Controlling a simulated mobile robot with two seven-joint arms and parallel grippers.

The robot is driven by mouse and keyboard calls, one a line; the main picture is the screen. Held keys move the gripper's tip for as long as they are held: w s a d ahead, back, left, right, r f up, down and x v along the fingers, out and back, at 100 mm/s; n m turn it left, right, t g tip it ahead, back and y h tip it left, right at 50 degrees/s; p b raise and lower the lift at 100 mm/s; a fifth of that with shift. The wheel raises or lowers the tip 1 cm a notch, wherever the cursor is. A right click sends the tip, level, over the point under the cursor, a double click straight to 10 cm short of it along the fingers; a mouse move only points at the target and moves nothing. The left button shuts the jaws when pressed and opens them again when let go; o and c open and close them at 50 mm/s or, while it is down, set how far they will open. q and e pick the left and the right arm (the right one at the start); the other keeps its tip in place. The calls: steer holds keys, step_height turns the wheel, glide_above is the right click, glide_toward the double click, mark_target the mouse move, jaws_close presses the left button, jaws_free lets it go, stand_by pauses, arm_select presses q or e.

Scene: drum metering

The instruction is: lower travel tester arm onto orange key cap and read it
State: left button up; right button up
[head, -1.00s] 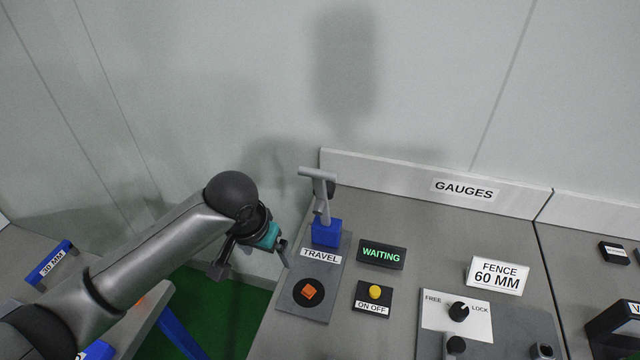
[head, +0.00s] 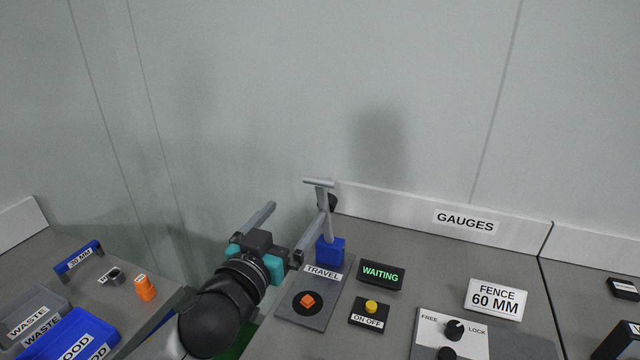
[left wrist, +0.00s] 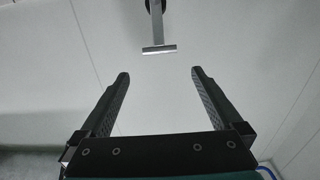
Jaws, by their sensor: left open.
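The travel tester stands on the grey gauge bench. Its grey arm (head: 323,208) rises from a blue block (head: 330,249) and ends in a crossbar handle at the top. The arm is raised. The orange key cap (head: 307,300) sits on a black round spot on the tester's plate, with nothing on it. The display (head: 381,275) reads WAITING. My left gripper (head: 285,230) is open and empty, left of the tester arm and apart from it. In the left wrist view the handle (left wrist: 159,49) shows beyond and between the open fingers (left wrist: 158,85). My right gripper is not in view.
A yellow ON OFF button (head: 371,306) lies right of the plate. A FENCE 60 MM sign (head: 496,299) and a FREE/LOCK knob (head: 454,329) are farther right. On the left bench are blue and grey bins (head: 30,310) and an orange cylinder (head: 145,288). A wall stands behind.

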mark_target(318, 183)
arm_select(q)
steer(key=x, duration=1.3)
steer(key=shift+w+d, duration=0.1)
steer(key=shift+w, duration=0.1)
steer(key=shift+f, duration=0.1)
jaws_close()
stand_by(0.5)
